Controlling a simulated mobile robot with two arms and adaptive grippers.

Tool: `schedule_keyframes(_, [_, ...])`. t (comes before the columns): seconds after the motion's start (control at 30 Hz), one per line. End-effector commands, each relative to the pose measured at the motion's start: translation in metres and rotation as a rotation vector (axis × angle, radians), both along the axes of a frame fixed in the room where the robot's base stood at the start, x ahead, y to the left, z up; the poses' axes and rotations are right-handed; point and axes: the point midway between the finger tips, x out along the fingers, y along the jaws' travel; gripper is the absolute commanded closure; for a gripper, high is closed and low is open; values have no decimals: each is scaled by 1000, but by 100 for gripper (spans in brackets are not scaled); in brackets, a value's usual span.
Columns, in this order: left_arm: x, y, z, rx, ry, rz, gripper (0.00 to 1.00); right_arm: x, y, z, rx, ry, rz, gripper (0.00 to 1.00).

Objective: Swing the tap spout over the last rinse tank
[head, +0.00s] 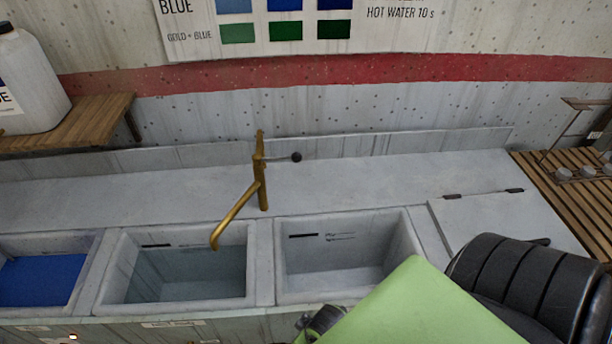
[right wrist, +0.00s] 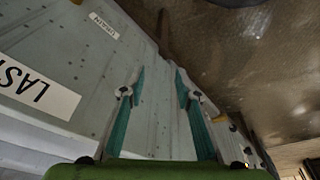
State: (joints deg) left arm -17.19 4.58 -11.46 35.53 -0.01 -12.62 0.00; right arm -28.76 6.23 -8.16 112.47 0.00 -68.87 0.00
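The brass tap (head: 261,170) stands on the back ledge of the counter, with a lever ending in a dark knob (head: 296,157). Its spout (head: 234,217) points toward the front left, its end above the middle tank (head: 179,275), which holds clear liquid. The tank to its right (head: 345,255) looks empty. My right gripper (right wrist: 159,80) is open and empty in the right wrist view, beside the counter front. In the head view my green right arm mostly hides it, low in front of the right tank. My left gripper is in neither view.
A tank with blue liquid (head: 42,280) is at the left. A white jug (head: 32,85) stands on a wooden shelf (head: 75,118). A flat lid (head: 490,225) and a slatted wooden rack (head: 575,200) lie right. A label starting "LAS" (right wrist: 37,88) marks the counter front.

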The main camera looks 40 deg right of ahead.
Motion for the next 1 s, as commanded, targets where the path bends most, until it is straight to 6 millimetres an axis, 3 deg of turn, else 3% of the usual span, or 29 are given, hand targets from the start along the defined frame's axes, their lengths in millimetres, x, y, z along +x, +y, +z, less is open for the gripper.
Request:
schedule_keyframes(0.07, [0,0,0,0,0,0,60,0,0,0,0,0,0,70])
schedule_keyframes(0.17, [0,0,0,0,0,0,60,0,0,0,0,0,0,96])
schedule_keyframes(0.2, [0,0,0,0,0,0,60,0,0,0,0,0,0,100])
schedule_keyframes(0.33, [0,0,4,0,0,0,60,1,0,8,1,-3,0,100])
schedule_keyframes(0.47, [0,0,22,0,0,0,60,4,0,44,3,-14,-1,100])
schedule_keyframes(0.6, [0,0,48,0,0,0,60,12,3,102,11,-32,5,100])
schedule_keyframes(0.63, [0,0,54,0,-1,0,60,22,7,116,20,-45,16,100])
schedule_keyframes(0.73, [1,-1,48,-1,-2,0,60,51,20,116,50,-57,52,100])
schedule_keyframes(0.87, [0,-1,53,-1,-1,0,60,89,35,133,83,-77,101,100])
schedule_keyframes(1.0, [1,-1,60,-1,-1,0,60,137,49,162,108,-95,163,100])
